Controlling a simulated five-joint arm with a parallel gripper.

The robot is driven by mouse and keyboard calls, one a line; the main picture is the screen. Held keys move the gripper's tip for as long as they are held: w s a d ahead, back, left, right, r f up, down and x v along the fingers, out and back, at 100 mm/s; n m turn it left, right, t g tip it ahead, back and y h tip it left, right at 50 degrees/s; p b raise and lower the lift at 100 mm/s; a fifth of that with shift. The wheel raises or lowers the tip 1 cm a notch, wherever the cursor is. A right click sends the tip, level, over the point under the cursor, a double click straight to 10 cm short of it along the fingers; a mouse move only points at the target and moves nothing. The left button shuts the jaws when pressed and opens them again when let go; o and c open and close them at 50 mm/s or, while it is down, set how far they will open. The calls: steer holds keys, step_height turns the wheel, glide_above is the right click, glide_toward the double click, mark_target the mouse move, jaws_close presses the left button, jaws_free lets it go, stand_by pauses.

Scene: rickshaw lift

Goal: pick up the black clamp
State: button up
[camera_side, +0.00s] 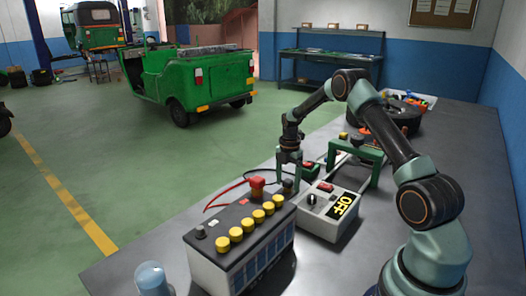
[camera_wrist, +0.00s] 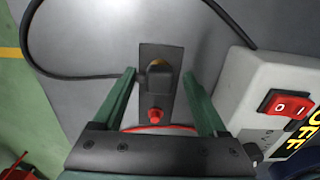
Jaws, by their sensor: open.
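The black clamp (camera_wrist: 160,88) shows in the camera_wrist view as a dark piece on a dark rectangular plate, with a brass-coloured part at its far end and a black cable at its left. My gripper (camera_wrist: 158,73) is open, with one green finger on each side of it. Gaps show between the fingers and the clamp, and it is not gripped. In the camera_side view my gripper (camera_side: 291,178) points down just behind the battery. A small dark piece (camera_side: 287,187) shows at its fingertips there; I cannot tell whether it is the clamp.
A battery (camera_side: 245,238) with yellow caps and a red clamp (camera_side: 257,186) stands in front. A white charger box (camera_side: 330,210) marked OFF is close on the right; its red switch (camera_wrist: 290,103) shows in the wrist view.

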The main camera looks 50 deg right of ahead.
mark_target(288, 180)
steer(key=shift+f, duration=0.15)
jaws_close()
steer(key=shift+r, duration=0.2)
step_height(288, 180, up, 20)
steer(key=shift+f, duration=0.15)
stand_by(0.4)
